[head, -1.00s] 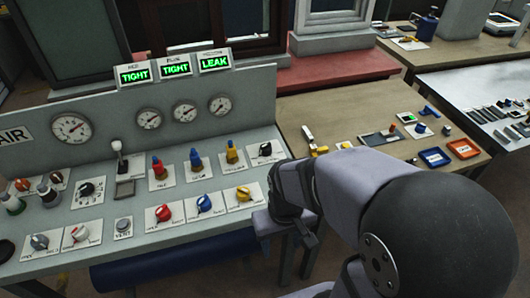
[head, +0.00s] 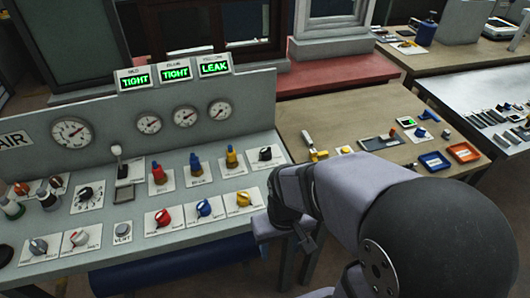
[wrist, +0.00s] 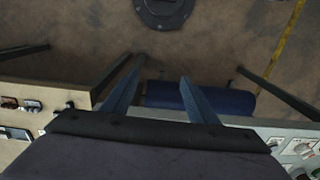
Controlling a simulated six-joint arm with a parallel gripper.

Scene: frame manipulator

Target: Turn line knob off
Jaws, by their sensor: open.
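A sloped grey panel carries several knobs on white plates, with labels too small to read, so I cannot tell which is the line knob. The knobs include a black one at the upper right (head: 265,154), a black one at the left (head: 86,193), and a red (head: 163,217), a blue (head: 204,208) and a yellow one (head: 243,198) in the front row. My gripper (wrist: 158,78) is open and empty above the floor in the wrist view.
Lit signs above the panel read TIGHT (head: 135,79), TIGHT (head: 175,72) and LEAK (head: 214,65). Coloured valves and a lever (head: 117,152) stand up from the panel. A wooden bench (head: 300,110) with small parts is to the right.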

